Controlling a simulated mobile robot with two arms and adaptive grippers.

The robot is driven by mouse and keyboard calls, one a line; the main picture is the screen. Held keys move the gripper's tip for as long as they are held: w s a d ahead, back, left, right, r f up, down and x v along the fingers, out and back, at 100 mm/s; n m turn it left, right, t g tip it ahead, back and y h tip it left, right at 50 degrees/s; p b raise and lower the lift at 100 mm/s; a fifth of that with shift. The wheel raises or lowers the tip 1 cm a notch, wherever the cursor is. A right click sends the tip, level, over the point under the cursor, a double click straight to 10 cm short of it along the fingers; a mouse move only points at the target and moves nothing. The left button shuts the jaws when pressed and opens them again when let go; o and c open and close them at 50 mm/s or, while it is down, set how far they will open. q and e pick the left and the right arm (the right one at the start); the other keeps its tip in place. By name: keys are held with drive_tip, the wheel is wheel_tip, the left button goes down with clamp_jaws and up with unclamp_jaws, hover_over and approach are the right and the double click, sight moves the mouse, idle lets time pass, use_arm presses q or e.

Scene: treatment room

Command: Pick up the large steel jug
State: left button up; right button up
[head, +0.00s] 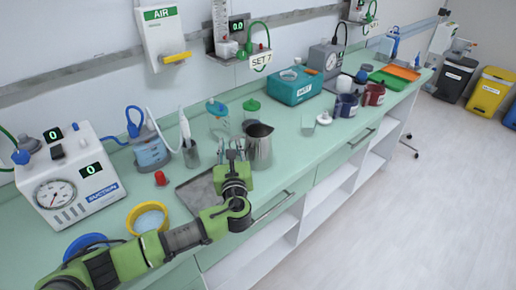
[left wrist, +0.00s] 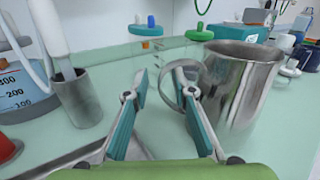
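The large steel jug (head: 259,148) stands upright on the green counter, just beyond my left gripper (head: 233,152) in the head view. In the left wrist view the jug (left wrist: 242,95) fills the right half, with its loop handle (left wrist: 188,88) facing the gripper. My left gripper (left wrist: 160,85) is open, with a clear gap between its fingertips. The right finger overlaps the handle in the picture; I cannot tell whether it touches. The far side of the jug is hidden. My right gripper is not in view.
A steel tray (head: 196,196) lies under my left arm. A small steel cup (left wrist: 80,98) with a white implement stands left of the gripper. A yellow-rimmed bowl (head: 148,218), a red cap (head: 160,178) and a suction unit (head: 70,180) are further left. Counter right of the jug has some free room.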

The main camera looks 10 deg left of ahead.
use_arm(q)
clamp_jaws()
drive_tip(key=shift+r, duration=0.1)
idle(0.3)
drive_tip(key=shift+r, duration=0.9)
drive_tip(key=s+d+r, duration=0.2)
drive_tip(key=s+r, duration=0.9)
drive_tip(key=s, duration=0.2)
drive_tip(key=shift+s+b, duration=0.3)
drive_tip(key=shift+s, duration=0.1)
drive_tip(key=shift+r, duration=0.1)
